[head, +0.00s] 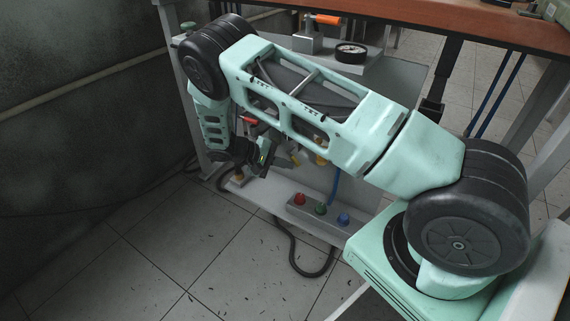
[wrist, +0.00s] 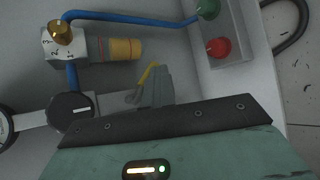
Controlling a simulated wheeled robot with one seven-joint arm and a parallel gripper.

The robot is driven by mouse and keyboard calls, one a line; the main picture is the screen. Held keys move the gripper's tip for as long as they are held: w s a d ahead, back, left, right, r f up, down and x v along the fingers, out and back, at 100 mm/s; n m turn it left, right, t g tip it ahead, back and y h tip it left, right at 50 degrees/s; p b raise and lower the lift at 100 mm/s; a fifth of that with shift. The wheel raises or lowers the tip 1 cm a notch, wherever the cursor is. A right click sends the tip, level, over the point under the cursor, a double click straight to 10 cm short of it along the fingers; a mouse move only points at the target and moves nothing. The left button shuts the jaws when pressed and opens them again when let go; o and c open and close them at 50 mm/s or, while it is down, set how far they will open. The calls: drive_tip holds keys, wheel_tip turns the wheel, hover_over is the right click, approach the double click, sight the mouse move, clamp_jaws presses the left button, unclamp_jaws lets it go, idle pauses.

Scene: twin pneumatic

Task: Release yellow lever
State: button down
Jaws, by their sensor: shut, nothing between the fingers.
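My gripper, also at the bottom middle of the wrist view (wrist: 160,85), is shut and empty. My arm covers much of the panel in the head view.
A button box carries red (head: 299,199), green (head: 320,209) and blue (head: 343,218) buttons. The wrist view shows a brass cylinder (wrist: 125,48), a brass knob (wrist: 62,31), a black knob (wrist: 70,112) and a blue hose (wrist: 130,17). A gauge (head: 350,52) stands above.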

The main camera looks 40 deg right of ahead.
drive_tip(key=shift+d+r, duration=0.1)
drive_tip(key=shift+r+p, duration=0.65)
drive_tip(key=shift+r, duration=0.2)
